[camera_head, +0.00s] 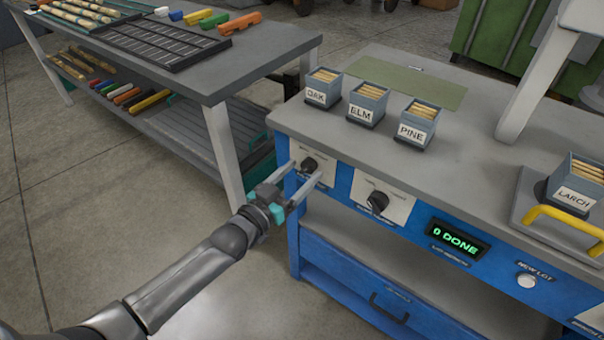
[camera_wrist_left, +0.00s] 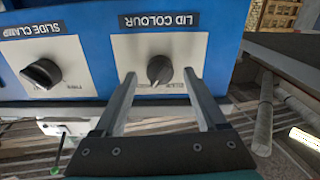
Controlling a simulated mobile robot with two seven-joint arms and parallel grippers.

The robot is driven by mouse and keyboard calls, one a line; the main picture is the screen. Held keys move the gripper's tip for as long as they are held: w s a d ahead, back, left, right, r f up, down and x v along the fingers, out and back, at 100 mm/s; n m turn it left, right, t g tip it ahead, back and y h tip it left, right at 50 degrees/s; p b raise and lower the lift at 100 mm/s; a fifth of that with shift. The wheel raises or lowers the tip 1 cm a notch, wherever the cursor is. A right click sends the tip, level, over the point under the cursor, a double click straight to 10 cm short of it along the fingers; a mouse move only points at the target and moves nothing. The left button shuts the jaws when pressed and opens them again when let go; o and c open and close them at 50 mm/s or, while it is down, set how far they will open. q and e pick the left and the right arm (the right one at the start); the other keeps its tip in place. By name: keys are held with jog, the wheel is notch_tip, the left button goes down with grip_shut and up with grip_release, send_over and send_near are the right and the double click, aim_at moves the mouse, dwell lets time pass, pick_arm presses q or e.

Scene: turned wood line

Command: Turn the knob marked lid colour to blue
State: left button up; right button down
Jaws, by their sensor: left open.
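The lid colour knob (camera_head: 309,165) is a small black knob on a white plate at the left end of the blue bench front. In the left wrist view the knob (camera_wrist_left: 159,70) sits under an upside-down LID COLOUR label, and the small position words by it are too small to read surely. My left gripper (camera_head: 306,170) is open, with one finger on each side of the knob. In the left wrist view a gap shows between the knob and each fingertip (camera_wrist_left: 159,74). My right gripper is not in view.
A slide clamp knob (camera_wrist_left: 41,74) is beside it; it also shows in the head view (camera_head: 377,202). A green display (camera_head: 457,240) reads 0 DONE. Bins marked OAK (camera_head: 322,90), ELM (camera_head: 367,104) and PINE (camera_head: 418,125) stand above. A grey table (camera_head: 255,55) is at left.

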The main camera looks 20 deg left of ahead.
pick_arm(q)
jog(key=shift+w+d, duration=0.2)
jog(key=shift+w, duration=0.3)
grip_shut()
dwell(0.4)
